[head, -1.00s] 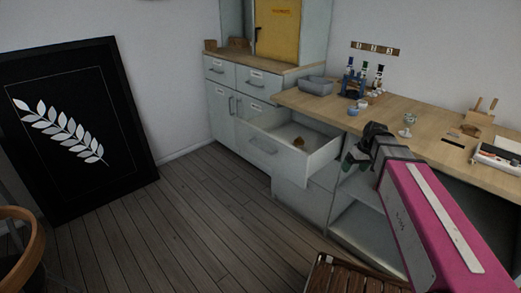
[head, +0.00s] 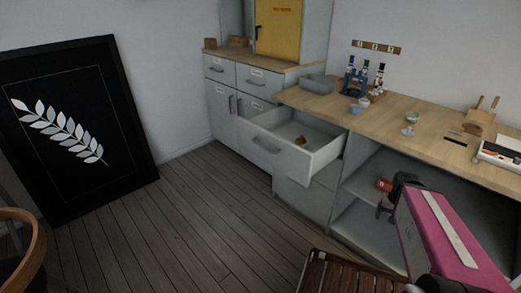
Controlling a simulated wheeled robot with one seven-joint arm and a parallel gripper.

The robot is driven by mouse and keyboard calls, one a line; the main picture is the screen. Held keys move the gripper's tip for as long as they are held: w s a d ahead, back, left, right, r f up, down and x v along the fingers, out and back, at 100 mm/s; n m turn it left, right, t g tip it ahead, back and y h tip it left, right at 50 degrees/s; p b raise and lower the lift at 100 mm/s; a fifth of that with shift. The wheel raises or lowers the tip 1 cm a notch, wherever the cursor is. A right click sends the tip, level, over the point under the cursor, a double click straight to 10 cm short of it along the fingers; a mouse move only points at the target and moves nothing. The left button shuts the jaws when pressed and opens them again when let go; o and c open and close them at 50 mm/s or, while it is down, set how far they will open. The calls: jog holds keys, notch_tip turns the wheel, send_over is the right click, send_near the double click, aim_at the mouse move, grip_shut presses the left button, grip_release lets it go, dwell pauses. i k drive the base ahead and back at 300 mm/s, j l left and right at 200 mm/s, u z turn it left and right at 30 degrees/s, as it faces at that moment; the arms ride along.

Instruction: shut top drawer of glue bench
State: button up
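The glue bench's top drawer (head: 264,146) is pulled well out in the head view, its handle facing left and front. A small brown thing (head: 300,140) lies inside it. The glue bench (head: 395,112) has a wooden top, and a closed lower drawer front (head: 300,198) shows beneath the open one. My gripper (head: 382,197) is dark and small in the picture, to the right of the drawer and apart from it, in front of the bench's open shelves. A small red thing (head: 383,184) shows at the gripper; I cannot tell whether it is held or behind.
Bottles in a blue rack (head: 355,83), a grey bin (head: 318,84), small cups and a white tray (head: 500,155) stand on the bench. A slatted wooden seat (head: 345,275) is at the bottom. A framed leaf picture (head: 70,125) leans left. The floor (head: 200,215) before the drawer is clear.

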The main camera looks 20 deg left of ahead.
aim_at(271, 136)
jog(key=u, duration=1.45)
